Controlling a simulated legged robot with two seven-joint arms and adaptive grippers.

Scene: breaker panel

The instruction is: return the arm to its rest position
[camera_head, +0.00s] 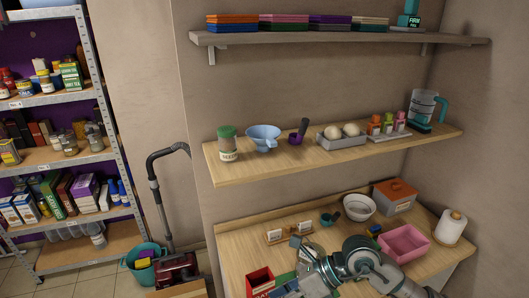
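My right arm comes in from the lower right and bends over the wooden counter (240,240). My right gripper (306,252) seems to be at the arm's left end, above the counter. It is small and partly merged with the things behind it, so I cannot tell whether it is open or shut, or whether it holds anything. My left arm and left gripper are not in view. No breaker panel is visible.
The counter holds a pink tray (405,243), a white bowl (359,207), a grey box with an orange lid (395,195), a paper roll (451,227) and a red box (260,281). A wall shelf (222,170) hangs above. A vacuum cleaner (163,205) and a stocked rack (110,160) stand left.

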